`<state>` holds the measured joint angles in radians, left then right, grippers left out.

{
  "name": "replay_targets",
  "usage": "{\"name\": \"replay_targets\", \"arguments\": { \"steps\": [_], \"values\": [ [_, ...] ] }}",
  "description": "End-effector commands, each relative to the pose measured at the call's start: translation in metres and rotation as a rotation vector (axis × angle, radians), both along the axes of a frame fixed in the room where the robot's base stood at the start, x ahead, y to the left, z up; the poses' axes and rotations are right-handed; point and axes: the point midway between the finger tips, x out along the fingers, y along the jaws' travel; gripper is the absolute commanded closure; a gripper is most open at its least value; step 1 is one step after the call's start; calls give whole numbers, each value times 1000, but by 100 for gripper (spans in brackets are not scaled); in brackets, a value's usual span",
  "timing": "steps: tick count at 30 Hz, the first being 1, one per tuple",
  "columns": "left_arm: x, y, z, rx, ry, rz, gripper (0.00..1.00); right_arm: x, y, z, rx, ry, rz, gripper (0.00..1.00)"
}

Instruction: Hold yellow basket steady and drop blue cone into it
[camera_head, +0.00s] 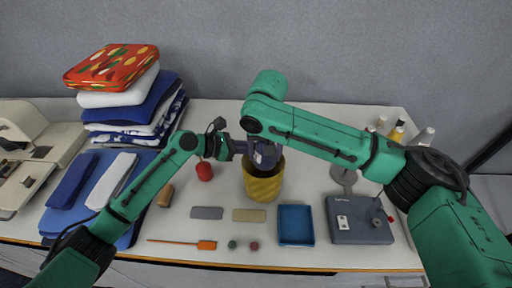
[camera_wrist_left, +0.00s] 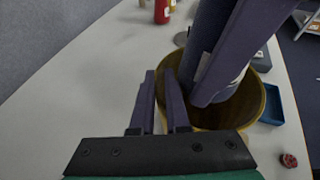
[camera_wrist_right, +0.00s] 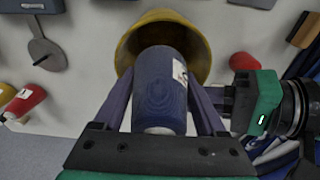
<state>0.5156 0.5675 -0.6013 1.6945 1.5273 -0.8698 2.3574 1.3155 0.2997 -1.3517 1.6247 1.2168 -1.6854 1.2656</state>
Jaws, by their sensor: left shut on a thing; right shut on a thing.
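The yellow basket (camera_head: 263,189) stands on the table in front of me, and its open mouth shows in the right wrist view (camera_wrist_right: 199,45). My left gripper (camera_head: 240,147) reaches in from the left and is shut on the basket's rim; its two fingers (camera_wrist_left: 170,92) meet the rim in the left wrist view. My right gripper (camera_head: 262,150) is shut on the blue cone. The cone (camera_wrist_right: 160,88) sits between its fingers at the basket's mouth in the right wrist view. The arms partly hide the cone and rim in the head view.
A blue tray (camera_head: 295,241) and a grey box (camera_head: 357,225) lie right of the basket. A red cone (camera_head: 204,172) stands to its left. Grey (camera_head: 207,213) and beige (camera_head: 249,215) blocks lie in front. Folded cloths (camera_head: 132,100) are stacked at the left.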

Motion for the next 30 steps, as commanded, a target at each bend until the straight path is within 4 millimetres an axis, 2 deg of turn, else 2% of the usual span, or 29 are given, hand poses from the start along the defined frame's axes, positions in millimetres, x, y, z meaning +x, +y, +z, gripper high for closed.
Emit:
{"name": "replay_targets", "arguments": {
  "steps": [3,11,12,13,23,26,30],
  "values": [
    [-1,0,-3,4,6,-2,100,0,0,-7,0,1,1,94],
    [-1,0,-3,4,7,-2,100,0,0,-8,0,0,1,94],
    [-1,0,-3,4,7,-2,100,0,0,-8,0,0,1,11],
    [-1,0,-3,4,7,-2,100,0,0,-8,0,0,1,0],
    [-2,0,-4,4,7,-2,100,-1,0,-6,0,1,1,0],
    [-2,0,-4,4,7,-2,100,-2,0,6,1,0,1,0],
    [-2,0,-4,4,7,-2,100,-6,1,41,3,-3,3,0]
  ]
}}
